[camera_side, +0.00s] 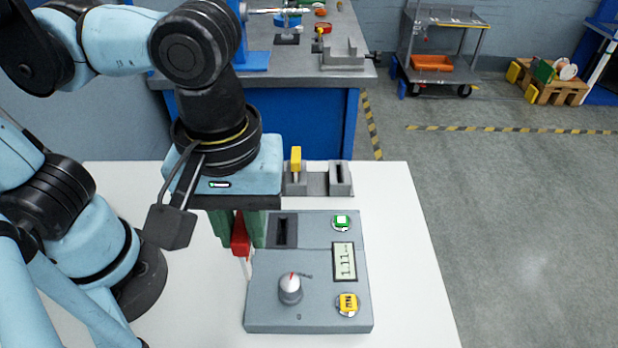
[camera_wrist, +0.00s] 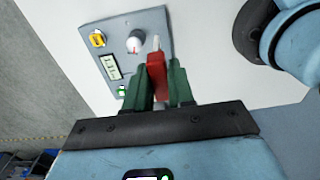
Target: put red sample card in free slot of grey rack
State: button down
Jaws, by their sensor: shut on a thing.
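My gripper (camera_side: 240,230) has green fingers and is shut on the red sample card (camera_side: 240,238). The card hangs down from the fingers, with a pale strip at its lower end, just left of the grey device. In the wrist view the card (camera_wrist: 157,75) sits between the two green fingers. The grey rack (camera_side: 340,180) stands on the white table behind the device. A yellow card (camera_side: 295,160) stands in one of its slots. The slot to the right of it shows dark and empty. The left part of the rack is hidden behind my gripper.
The grey device (camera_side: 318,322) has a dark slot, a knob (camera_side: 290,287), a display (camera_side: 344,262), a green button (camera_side: 341,222) and a yellow button (camera_side: 347,304). Bare white table (camera_side: 410,270) lies to its right. A blue workbench and a trolley (camera_side: 437,50) stand farther back.

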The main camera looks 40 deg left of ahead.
aim_at(241, 225)
jog(key=shift+r, duration=2.05)
jog(key=shift+w, duration=0.15)
jog(key=w+f, duration=0.1)
jog(key=w, duration=1.2)
jog(key=w+a+f, duration=0.8)
jog(key=w+f, duration=0.2)
jog(key=w, duration=0.4)
jog(key=shift+a+f, duration=0.35)
jog(key=shift+f, duration=0.05)
jog(key=shift+f, duration=2.05)
jog(key=c, duration=0.9)
grip_release()
jog(key=shift+o, duration=0.5)
